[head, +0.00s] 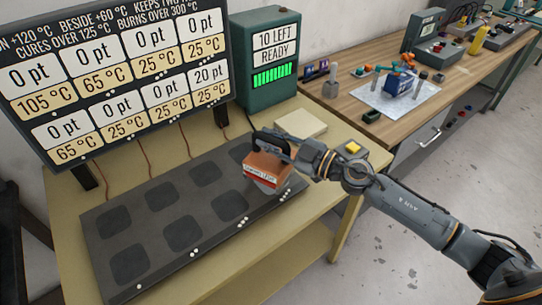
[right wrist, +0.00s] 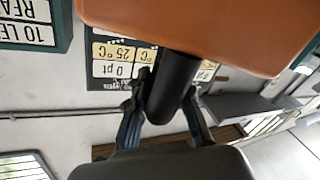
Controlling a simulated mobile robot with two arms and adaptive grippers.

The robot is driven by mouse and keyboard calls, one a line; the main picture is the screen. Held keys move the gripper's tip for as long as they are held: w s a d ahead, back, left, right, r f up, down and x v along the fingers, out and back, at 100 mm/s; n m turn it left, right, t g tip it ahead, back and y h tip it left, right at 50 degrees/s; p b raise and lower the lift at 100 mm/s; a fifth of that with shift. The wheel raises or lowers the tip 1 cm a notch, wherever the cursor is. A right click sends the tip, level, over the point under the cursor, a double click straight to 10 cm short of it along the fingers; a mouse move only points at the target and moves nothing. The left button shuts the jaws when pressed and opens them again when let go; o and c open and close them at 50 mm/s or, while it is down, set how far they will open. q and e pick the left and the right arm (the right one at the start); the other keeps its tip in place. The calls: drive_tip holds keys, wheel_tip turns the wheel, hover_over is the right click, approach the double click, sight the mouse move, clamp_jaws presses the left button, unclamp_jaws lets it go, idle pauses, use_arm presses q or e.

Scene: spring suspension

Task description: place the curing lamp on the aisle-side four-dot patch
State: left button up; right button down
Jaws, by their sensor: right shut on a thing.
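The curing lamp (head: 265,168) is an orange-red block with a white label, a black handle and a pale lower part. My right gripper (head: 278,148) is shut on its black handle (right wrist: 173,85). The lamp is over the right end of the dark mat (head: 165,215), covering most of the near-row end patch. White dots (head: 285,195) mark the mat's edge by that patch. I cannot tell whether the lamp touches the mat. In the right wrist view the lamp's orange body (right wrist: 200,30) fills the top. My left gripper is not in view.
A scoreboard (head: 120,70) stands behind the mat, and a green box (head: 268,65) reads "10 LEFT READY". A cream block (head: 301,123) lies behind the lamp. Other dark patches on the mat are bare. A wooden bench (head: 440,85) with tools stands at the right.

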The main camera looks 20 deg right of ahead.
drive_tip(key=shift+w+d+f, duration=0.15)
drive_tip(key=shift+w+f, duration=0.4)
drive_tip(key=shift+w, duration=0.05)
drive_tip(key=shift+w+d+f+b, duration=0.15)
drive_tip(key=shift+f+b, duration=0.55)
drive_tip(key=shift+f, duration=1.15)
drive_tip(key=c, duration=1.2)
unclamp_jaws()
drive_tip(key=shift+f, duration=0.15)
drive_tip(key=b+v, duration=0.3)
drive_tip(key=v, duration=0.9)
